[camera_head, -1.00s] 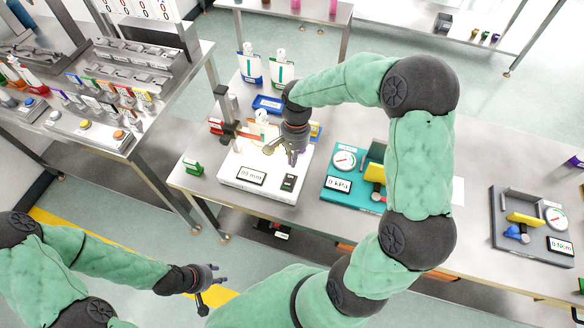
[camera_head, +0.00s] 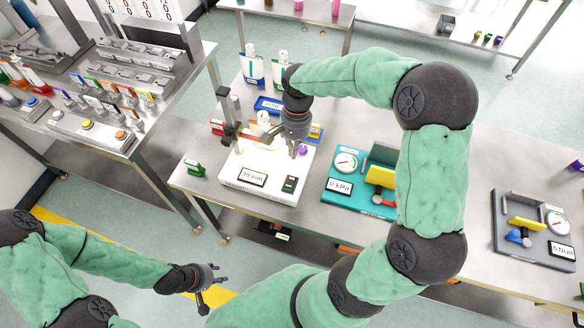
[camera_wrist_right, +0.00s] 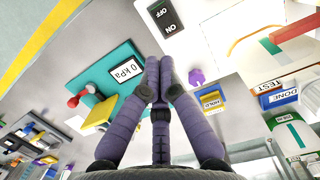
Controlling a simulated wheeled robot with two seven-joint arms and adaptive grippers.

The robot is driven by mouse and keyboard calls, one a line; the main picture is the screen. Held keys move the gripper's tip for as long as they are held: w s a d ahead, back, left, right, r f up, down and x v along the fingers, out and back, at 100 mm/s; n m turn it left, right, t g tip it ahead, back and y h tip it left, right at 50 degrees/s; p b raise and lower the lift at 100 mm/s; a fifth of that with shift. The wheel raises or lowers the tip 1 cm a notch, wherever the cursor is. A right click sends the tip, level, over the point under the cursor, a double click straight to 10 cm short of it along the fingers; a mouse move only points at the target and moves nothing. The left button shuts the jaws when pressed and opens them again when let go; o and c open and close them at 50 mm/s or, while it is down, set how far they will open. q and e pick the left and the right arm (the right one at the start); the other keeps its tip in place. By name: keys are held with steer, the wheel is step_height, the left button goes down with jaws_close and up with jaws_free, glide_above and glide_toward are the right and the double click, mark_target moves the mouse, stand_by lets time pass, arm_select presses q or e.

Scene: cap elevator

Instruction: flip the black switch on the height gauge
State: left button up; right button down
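The height gauge has a white base (camera_head: 245,188) with a display and a black switch (camera_head: 290,184) at its front right corner. In the right wrist view the switch (camera_wrist_right: 165,17) is marked ON and OFF and lies beyond my fingertips, apart from them. My right gripper (camera_head: 295,152) is above the gauge base, behind the switch. In the wrist view its fingers (camera_wrist_right: 159,62) are drawn together with nothing visible between them. Contact with the base cannot be told. My left gripper (camera_head: 218,275) is empty, fingers spread, in front of the table.
The teal pressure gauge (camera_head: 345,195) stands close to the right of the height gauge. The gauge's dark upright post (camera_head: 228,120) rises at left. A purple piece (camera_wrist_right: 196,76) and a HOLD box (camera_wrist_right: 211,101) lie near. A green item (camera_head: 194,168) sits at the table's left edge.

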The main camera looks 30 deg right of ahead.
mark_target(290, 186)
steer(key=shift+a, duration=0.1)
stand_by(0.3)
steer(key=f+b, duration=0.1)
steer(key=f, duration=0.3)
steer(key=s+a+f+b, duration=0.1)
steer(key=f, duration=0.4)
steer(key=f+b, duration=0.1)
steer(key=f, duration=0.3)
steer(key=shift+s+a+f, duration=0.25)
steer(key=shift+a+f, duration=0.1)
steer(key=shift+a, duration=0.05)
steer(key=shift+f, duration=0.1)
